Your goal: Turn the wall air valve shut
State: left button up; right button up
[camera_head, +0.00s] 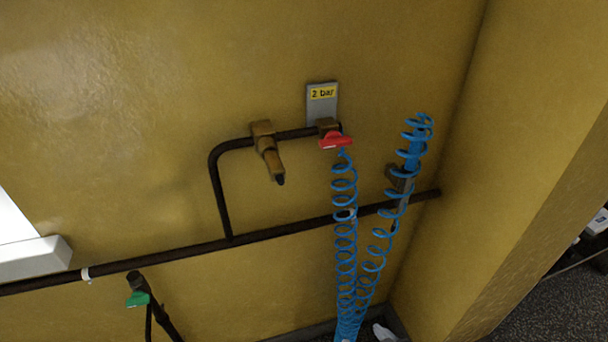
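A valve with a red handle (336,141) sits at the end of a dark pipe on the yellow wall, right of the middle in the head view. Its handle points roughly sideways, under a grey plate with a yellow "2 bar" label (323,93). A blue coiled hose (345,215) hangs from just below it. A second valve with a green handle (138,299) is on a lower pipe at the bottom left. The task does not say which valve by colour. Neither of my grippers shows in this view.
A brass fitting (267,150) is on the pipe left of the red handle. A long dark pipe (180,252) runs along the wall. The hose loops up to a wall holder (398,178) at right. A wall corner projects at right. A white ledge (35,258) is at left.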

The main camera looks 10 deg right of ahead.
aim_at(333, 139)
jog(key=z, duration=0.8)
jog(key=k+l+u, duration=0.1)
jog(key=l+u, duration=0.15)
jog(key=l, duration=0.15)
jog(key=k+l+u, duration=0.1)
jog(key=l+u, duration=0.15)
jog(key=l, duration=0.1)
